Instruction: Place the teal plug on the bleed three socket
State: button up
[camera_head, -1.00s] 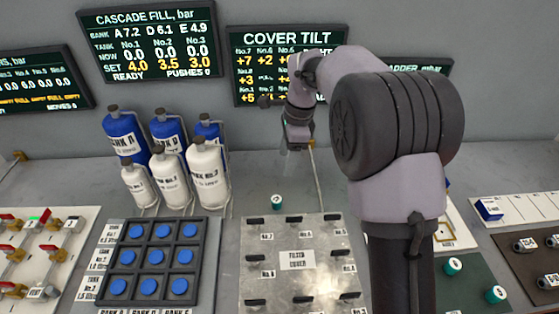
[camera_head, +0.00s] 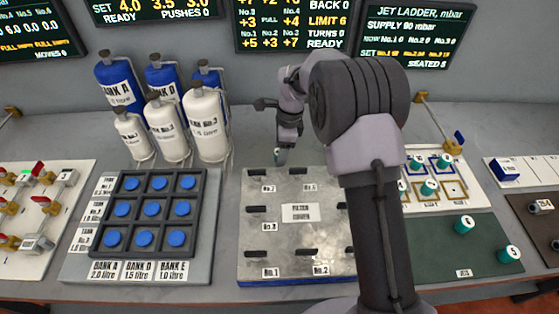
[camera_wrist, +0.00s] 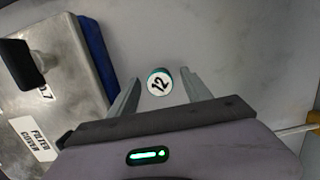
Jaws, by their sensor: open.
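A teal plug with a white top marked 12 (camera_wrist: 159,82) stands on the bare grey bench behind the filter cover. Its teal side shows in the head view (camera_head: 279,157), partly covered by my gripper. My gripper (camera_wrist: 160,88) is open, with one finger on each side of the plug in the wrist view and gaps between. In the head view my gripper (camera_head: 283,147) is low over the plug. Other teal plugs (camera_head: 429,187) stand on a white board with blue and yellow squares (camera_head: 457,188). I cannot tell which socket is bleed three.
The metal filter cover (camera_head: 262,228) with black handles lies just in front of my gripper. White and blue tanks (camera_head: 206,125) stand to the left, behind a blue-button panel (camera_head: 211,205). A green mat (camera_head: 440,258) with teal plugs lies to the right. My arm hides part of the bench.

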grip_shut()
